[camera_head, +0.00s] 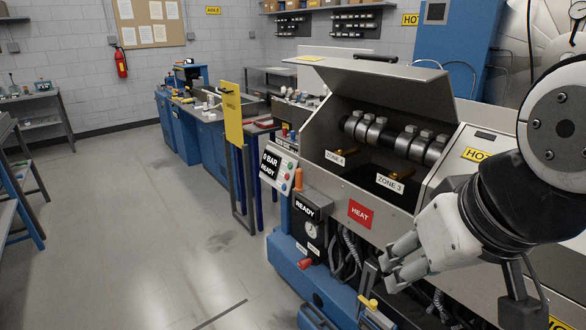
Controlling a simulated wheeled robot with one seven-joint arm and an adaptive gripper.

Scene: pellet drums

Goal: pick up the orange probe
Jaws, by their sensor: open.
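An orange upright piece (298,180), which looks like the orange probe, stands at the left end of the machine, just right of the panel reading "0 BAR READY". Its lower end meets a dark box, and I cannot tell how it is held. My gripper (388,266) is at the lower right, in front of the machine. Its grey fingers are apart and point left, with nothing visible between them. It is right of and lower in the picture than the orange piece, clearly apart from it.
The machine (335,165) has an open grey cover, a red HEAT label (360,214) and heater bands inside. A red-orange piece (305,264) sits low on its front. A yellow sign (233,113) stands behind the panel. The floor (150,220) to the left is clear.

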